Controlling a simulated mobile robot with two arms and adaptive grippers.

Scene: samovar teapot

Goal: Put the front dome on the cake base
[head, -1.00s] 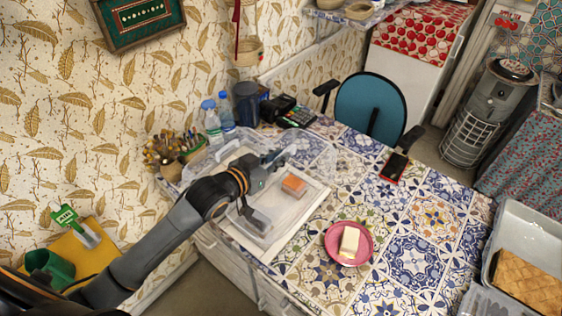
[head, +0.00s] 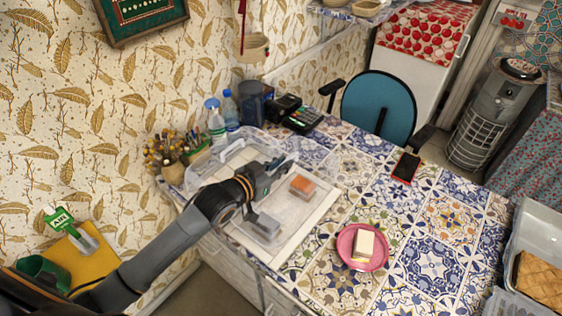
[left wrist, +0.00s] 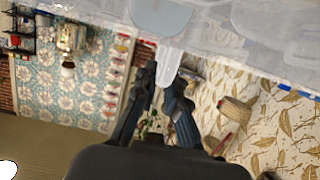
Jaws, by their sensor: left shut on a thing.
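The clear plastic dome (left wrist: 225,30) fills the top of the left wrist view. Its pale tab (left wrist: 170,62) lies between the fingers of my left gripper (left wrist: 168,92), which is shut on it. In the head view my left gripper (head: 280,168) is over the white cake base (head: 298,228), and my arm hides part of it. Clear walls show around and behind the gripper; which edges belong to the front dome is hard to tell. My right gripper is out of view.
Bottles (head: 216,120) and a brush holder (head: 176,152) stand behind the base near the wall. A pink plate (head: 350,255) with a pale block (head: 364,243) is to the right. A card reader (head: 302,120) and phone (head: 405,167) lie farther back.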

